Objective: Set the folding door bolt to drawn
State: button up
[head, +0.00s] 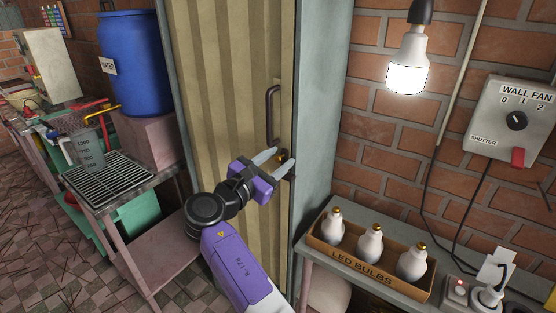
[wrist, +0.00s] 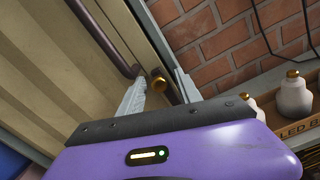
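The folding door (head: 222,90) is tan and pleated, in a grey frame, with a dark vertical handle (head: 271,112). Below the handle is the bolt, whose brass knob (head: 284,156) shows between my fingers; the knob also shows in the wrist view (wrist: 159,82). My gripper (head: 279,162) is open at the door's right edge, one finger on each side of the knob. In the wrist view a gap shows between the knob and the right finger; whether the left finger touches it I cannot tell. Part of the bolt is hidden behind the fingers.
At right, a shelf (head: 310,250) holds a box of LED bulbs (head: 375,262) close to the door frame. A lit bulb (head: 408,75) hangs above it. A wall fan switch box (head: 515,120) is on the brick wall. At left stand a grated bench (head: 108,180) and a blue water barrel (head: 135,65).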

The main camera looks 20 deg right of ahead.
jog(key=v, duration=0.7)
jog(key=shift+s+a+b, duration=0.25)
jog(key=shift+b, duration=0.15)
jog(key=shift+c, duration=0.4)
